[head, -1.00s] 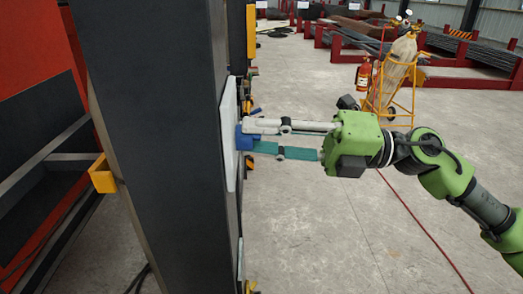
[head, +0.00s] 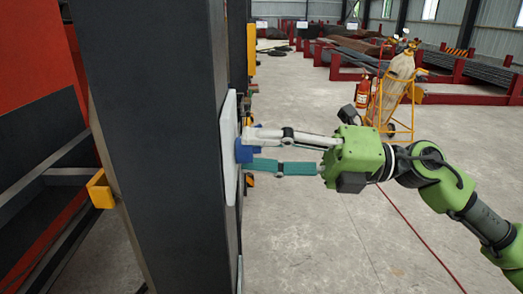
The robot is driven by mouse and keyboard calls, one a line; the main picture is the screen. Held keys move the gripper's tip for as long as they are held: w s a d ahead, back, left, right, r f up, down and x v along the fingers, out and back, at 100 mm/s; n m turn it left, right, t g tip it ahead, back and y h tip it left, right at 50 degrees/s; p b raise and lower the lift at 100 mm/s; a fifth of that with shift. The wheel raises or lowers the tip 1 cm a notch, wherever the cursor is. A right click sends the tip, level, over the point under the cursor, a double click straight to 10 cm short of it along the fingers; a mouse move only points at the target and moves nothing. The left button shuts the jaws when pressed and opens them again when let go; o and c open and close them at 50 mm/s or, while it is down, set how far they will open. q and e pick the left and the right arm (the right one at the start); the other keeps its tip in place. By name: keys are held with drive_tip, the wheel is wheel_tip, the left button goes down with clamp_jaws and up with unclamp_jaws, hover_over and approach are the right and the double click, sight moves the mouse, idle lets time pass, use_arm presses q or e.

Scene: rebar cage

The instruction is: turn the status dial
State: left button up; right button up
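The status dial (head: 245,152) is a small blue knob on a white panel (head: 229,150). The panel is seen almost edge-on, on the right side of a dark upright column. My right gripper (head: 254,149) reaches in from the right. Its pale finger lies above the knob and its teal finger below it. The fingers are spread, with the knob between their tips; I cannot tell whether either tip touches it. The dial's face and any markings are hidden at this angle. My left gripper is not in view.
The dark column (head: 155,140) fills the left middle, with a yellow bracket (head: 100,189) on its left. A gas-cylinder cart (head: 395,95) and a red extinguisher (head: 362,90) stand behind my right arm. A red cable crosses the mostly clear concrete floor.

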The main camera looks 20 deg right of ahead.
drive_tip(key=shift+d, duration=0.2)
drive_tip(key=v, duration=1.1)
drive_tip(key=shift+s+d, duration=0.15)
drive_tip(key=shift+d, duration=0.15)
idle(0.5)
